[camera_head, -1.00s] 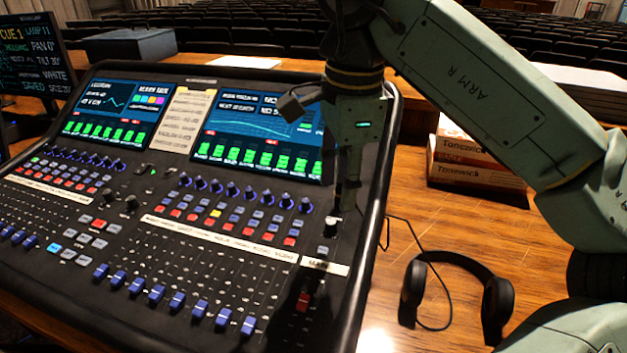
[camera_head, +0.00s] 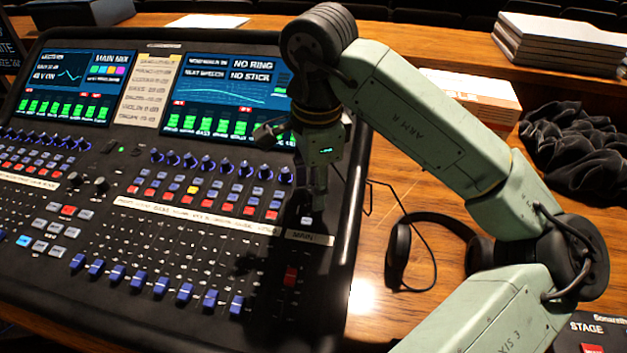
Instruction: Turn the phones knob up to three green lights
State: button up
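The mixing desk (camera_head: 205,235) fills the left and middle of the view, with rows of knobs, buttons and faders. My gripper (camera_head: 317,205) points down over the desk's right edge. Its fingers look close together, but their gap cannot be made out. A small pale-topped knob (camera_head: 307,219) shows right beside the fingertips, above the MAIN strip; I cannot tell whether they touch it. I cannot read a phones label, so I cannot tell whether this is the phones knob. No row of green lights can be made out by it.
Headphones (camera_head: 398,255) with a cable lie on the wooden table right of the desk. A red fader (camera_head: 290,276) sits below the MAIN strip.

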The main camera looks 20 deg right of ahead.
jog(key=shift+f, duration=0.2)
jog(key=shift+c, duration=0.2)
grip_shut()
